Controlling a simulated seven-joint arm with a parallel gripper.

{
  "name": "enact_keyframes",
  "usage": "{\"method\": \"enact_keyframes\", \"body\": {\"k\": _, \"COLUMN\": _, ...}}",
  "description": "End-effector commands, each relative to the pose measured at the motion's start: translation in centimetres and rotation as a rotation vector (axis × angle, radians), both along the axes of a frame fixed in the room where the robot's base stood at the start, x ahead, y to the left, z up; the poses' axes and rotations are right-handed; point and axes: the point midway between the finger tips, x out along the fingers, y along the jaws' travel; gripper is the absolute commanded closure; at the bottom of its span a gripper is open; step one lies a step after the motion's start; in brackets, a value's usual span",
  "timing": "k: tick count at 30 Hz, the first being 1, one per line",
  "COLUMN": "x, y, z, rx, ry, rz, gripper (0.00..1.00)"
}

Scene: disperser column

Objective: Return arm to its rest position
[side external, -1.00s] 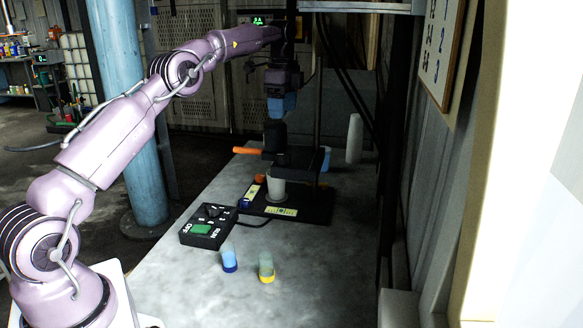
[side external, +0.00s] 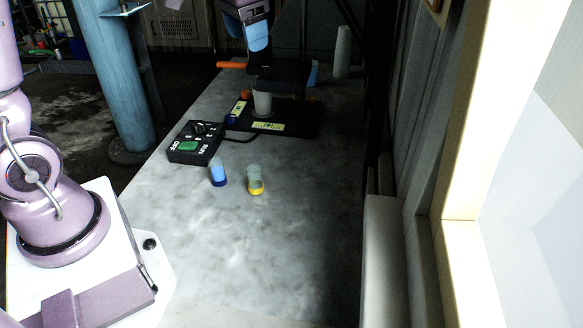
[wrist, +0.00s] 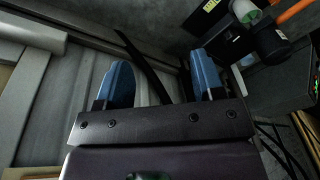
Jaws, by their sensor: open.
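My gripper (side external: 258,38) is at the top of the side external view, in front of and above the disperser stand. The upper part of my arm is cut off by the frame. In the wrist view my gripper (wrist: 160,78) shows two blue fingers spread apart with nothing between them. The black disperser stand (side external: 284,76) is on the grey table (side external: 270,240), with an orange handle (side external: 232,65) at its left and a pale beaker (side external: 262,104) on its base.
A black control box (side external: 195,143) with a green display sits left of the stand. A blue-based vial (side external: 218,173) and a yellow-based vial (side external: 255,180) stand in front. A blue column (side external: 110,80) rises left of the table and a wall (side external: 410,150) runs along the right.

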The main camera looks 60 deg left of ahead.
Motion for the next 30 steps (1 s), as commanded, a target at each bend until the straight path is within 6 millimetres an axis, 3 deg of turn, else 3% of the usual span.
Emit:
{"method": "enact_keyframes", "body": {"k": 1, "x": -2.1, "y": -1.3, "z": 0.4, "rx": -0.001, "ry": -0.028, "rz": 0.025, "gripper": 0.38}}
{"method": "enact_keyframes", "body": {"k": 6, "x": -8.6, "y": -4.5, "z": 0.3, "rx": -0.024, "ry": -0.113, "rz": 0.095, "gripper": 0.38}}
{"method": "enact_keyframes", "body": {"k": 13, "x": -15.4, "y": -7.3, "z": -0.7, "rx": -0.055, "ry": -0.223, "rz": 0.063, "gripper": 0.38}}
{"method": "enact_keyframes", "body": {"k": 17, "x": -16.8, "y": -8.0, "z": 0.0, "rx": -0.063, "ry": -0.285, "rz": 0.026, "gripper": 0.38}}
{"method": "enact_keyframes", "body": {"k": 21, "x": -17.0, "y": -8.5, "z": 1.0, "rx": -0.066, "ry": -0.334, "rz": 0.001, "gripper": 0.38}}
{"method": "enact_keyframes", "body": {"k": 30, "x": -17.0, "y": -8.6, "z": 1.0, "rx": -0.066, "ry": -0.333, "rz": -0.007, "gripper": 0.38}}
